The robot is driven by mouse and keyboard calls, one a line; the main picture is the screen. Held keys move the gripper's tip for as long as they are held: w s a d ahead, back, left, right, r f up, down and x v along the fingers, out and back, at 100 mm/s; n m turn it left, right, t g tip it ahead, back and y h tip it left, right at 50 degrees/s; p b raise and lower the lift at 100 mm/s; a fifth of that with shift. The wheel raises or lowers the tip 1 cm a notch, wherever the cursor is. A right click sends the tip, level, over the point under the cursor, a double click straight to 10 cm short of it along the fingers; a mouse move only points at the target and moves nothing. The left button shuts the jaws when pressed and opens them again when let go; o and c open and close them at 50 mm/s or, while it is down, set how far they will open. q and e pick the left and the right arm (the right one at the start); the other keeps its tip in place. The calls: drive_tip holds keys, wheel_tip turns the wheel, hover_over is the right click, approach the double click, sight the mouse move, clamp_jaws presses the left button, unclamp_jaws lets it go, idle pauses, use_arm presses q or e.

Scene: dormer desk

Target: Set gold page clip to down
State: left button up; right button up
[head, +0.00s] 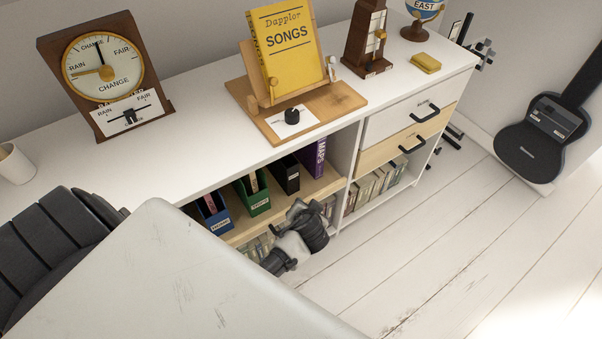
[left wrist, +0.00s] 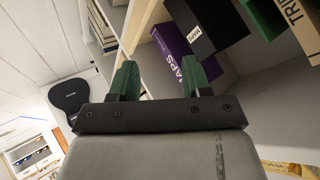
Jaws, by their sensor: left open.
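The gold page clip (head: 273,88) is a small gold piece at the lower left of the yellow songbook (head: 285,45), which leans on a wooden book stand (head: 345,97). Whether the clip is up or down is too small to tell. A second small clip (head: 332,68), pale with a brownish part, is at the book's lower right. In the left wrist view my left gripper (left wrist: 161,82) has two green fingers held apart with nothing between them. It is by the open shelf, away from the clip. My right gripper does not show.
A black knob (head: 292,115) on a white plate is at the stand's front. A barometer (head: 105,75) stands left, a metronome-like wooden device (head: 366,38) right. A yellow block (head: 426,62) lies farther right. The desktop between barometer and stand is clear.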

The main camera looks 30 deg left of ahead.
use_arm(q)
drive_tip(key=s+d+f+m+g+h+p, duration=0.1)
drive_tip(key=s+f, duration=0.3)
drive_tip(key=f, duration=0.3)
drive_tip(key=shift+s+d+h, duration=0.25)
drive_tip(key=shift+s+h, duration=0.1)
drive_tip(key=shift+h, duration=0.05)
